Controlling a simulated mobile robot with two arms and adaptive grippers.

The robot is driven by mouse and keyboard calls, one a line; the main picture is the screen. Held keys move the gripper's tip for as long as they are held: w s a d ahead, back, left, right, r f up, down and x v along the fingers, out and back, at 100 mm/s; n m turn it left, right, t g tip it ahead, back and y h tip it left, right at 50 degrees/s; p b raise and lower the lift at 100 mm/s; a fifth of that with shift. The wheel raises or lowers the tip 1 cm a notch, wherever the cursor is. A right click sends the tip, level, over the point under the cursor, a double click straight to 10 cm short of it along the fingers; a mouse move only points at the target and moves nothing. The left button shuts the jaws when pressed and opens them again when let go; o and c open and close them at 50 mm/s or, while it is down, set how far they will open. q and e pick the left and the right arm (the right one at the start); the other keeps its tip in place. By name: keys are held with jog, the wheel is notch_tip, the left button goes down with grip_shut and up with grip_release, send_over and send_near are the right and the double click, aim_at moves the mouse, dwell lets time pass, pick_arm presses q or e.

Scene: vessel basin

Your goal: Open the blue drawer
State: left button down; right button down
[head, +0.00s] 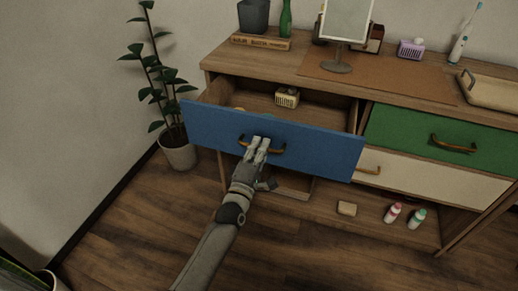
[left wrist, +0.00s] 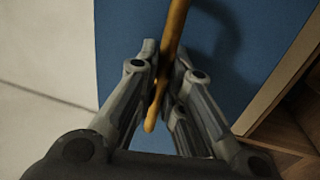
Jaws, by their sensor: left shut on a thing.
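The blue drawer (head: 215,126) is pulled out from the wooden dresser (head: 222,68), and its inside shows behind the blue front. A brown curved handle (head: 276,150) is on its front. My left gripper (head: 259,146) is at the handle, shut on it. In the left wrist view the handle (left wrist: 174,45) runs between the two fingers of the gripper (left wrist: 160,75), with the blue front (left wrist: 125,35) behind. My right gripper is not in view.
A small box with a patterned side (head: 287,97) lies in the open drawer. A green drawer (head: 400,130) and a cream drawer (head: 430,178) are shut at the right. A potted plant (head: 178,152) stands left of the dresser. The wooden floor (head: 330,250) in front is clear.

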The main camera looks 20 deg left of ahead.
pick_arm(q)
jog(key=c, duration=1.5)
grip_release()
jog(key=shift+c, duration=0.2)
jog(key=s+f, duration=0.2)
jog(key=s, duration=0.9)
jog(key=shift+s+a+f, duration=0.15)
jog(key=shift+s+a, duration=0.05)
jog(key=shift+s, duration=0.2)
